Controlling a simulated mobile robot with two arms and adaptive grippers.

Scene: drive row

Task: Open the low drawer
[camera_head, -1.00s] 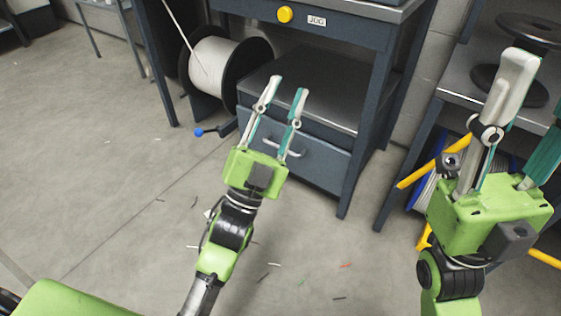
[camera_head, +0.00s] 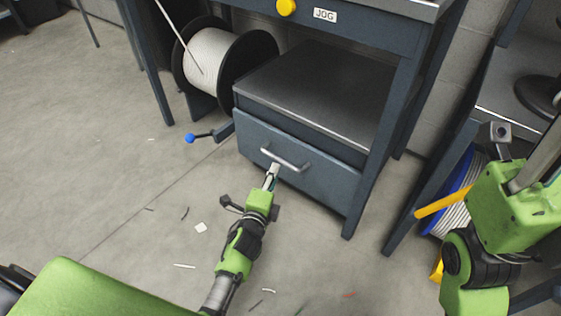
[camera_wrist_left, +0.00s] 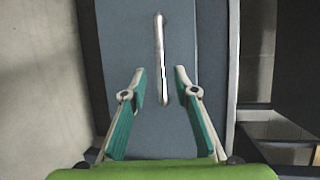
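The low drawer (camera_head: 300,168) is a blue-grey front under a metal-topped cabinet and looks shut. Its silver bar handle (camera_head: 286,159) runs across the upper part of the front. My left gripper (camera_head: 273,170) is at the drawer front, with its tips by the handle. In the left wrist view the handle (camera_wrist_left: 160,58) stands upright in the picture. There my left gripper (camera_wrist_left: 159,72) is open, with its fingers on either side of the handle's near end; contact does not show. My right gripper's green body (camera_head: 515,203) is at the right; its fingertips are out of view.
A white cable spool (camera_head: 212,66) with black flanges stands left of the cabinet. A blue-knobbed lever (camera_head: 191,138) sticks out at the cabinet's left. The table's leg (camera_head: 372,150) stands right of the drawer. Floor in front is open, with small scraps.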

